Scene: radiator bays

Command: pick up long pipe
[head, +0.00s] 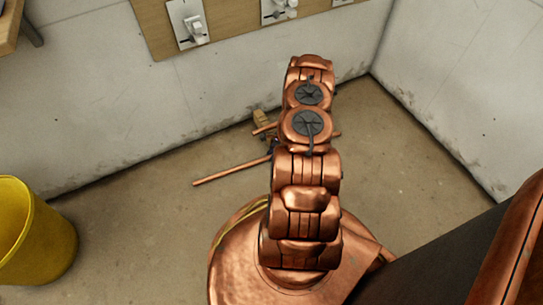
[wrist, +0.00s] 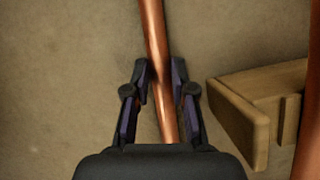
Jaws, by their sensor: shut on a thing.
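The long pipe (head: 228,172) is a thin copper rod. In the head view it slants from the lower left up to my gripper, and its other end is hidden behind my arm. In the wrist view the long pipe (wrist: 152,30) runs from the top edge down between the fingers. My gripper (wrist: 158,78) is shut on the long pipe, with one dark finger on each side of it. In the head view only a small dark part of my gripper (head: 273,146) shows beside my arm. I cannot tell whether the pipe touches the floor.
A wooden block (wrist: 240,112) is close right of my gripper, with another copper pipe (wrist: 311,110) on its far side. That second pipe (head: 265,128) lies near the wall, partly hidden. A yellow bucket (head: 45,240) stands at left. Walls meet behind; floor between is clear.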

